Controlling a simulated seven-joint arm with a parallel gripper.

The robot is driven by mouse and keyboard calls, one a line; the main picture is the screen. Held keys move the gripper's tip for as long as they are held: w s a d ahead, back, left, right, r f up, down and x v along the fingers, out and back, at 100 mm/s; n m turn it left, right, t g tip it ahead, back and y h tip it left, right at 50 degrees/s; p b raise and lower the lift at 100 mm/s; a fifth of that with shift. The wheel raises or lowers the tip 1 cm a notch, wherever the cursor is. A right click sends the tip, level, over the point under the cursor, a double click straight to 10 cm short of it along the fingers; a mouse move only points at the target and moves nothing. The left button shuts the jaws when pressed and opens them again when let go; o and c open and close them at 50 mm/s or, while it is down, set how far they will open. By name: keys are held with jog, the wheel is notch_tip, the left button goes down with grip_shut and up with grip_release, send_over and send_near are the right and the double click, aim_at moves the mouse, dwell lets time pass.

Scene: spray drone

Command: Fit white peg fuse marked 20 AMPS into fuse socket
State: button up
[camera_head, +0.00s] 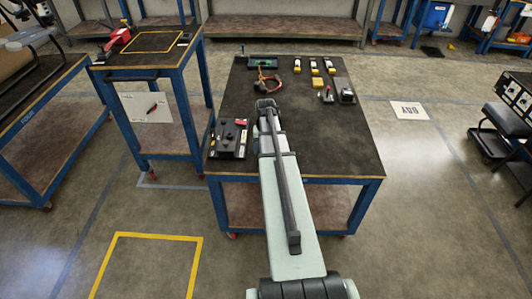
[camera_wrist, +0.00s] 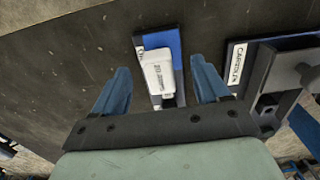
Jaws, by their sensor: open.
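In the wrist view, a white block-shaped fuse (camera_wrist: 158,72) with small dark print lies on a blue-and-white piece (camera_wrist: 172,40). The print is too small to read. My gripper (camera_wrist: 162,82) is open and empty, with one blue finger to each side of the fuse. A gap shows on both sides; I cannot tell how far above the fuse the fingers are. In the head view my arm reaches over the dark table and hides the fingers. I cannot identify the fuse socket for certain; a dark board with small parts (camera_head: 229,138) lies at the table's left edge.
In the wrist view, a grey and black fixture (camera_wrist: 285,80) with a lettered label stands close to the right finger. On the dark table (camera_head: 345,145), several white-and-yellow pieces (camera_head: 314,68), an orange cable loop (camera_head: 265,82) and a small device (camera_head: 347,92) stand toward the back. The front right is clear.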

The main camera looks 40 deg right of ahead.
dwell(0.4)
grip_shut()
dwell(0.5)
jog(key=shift+r, duration=0.15)
jog(key=shift+r, duration=2.85)
jog(key=shift+a, duration=0.1)
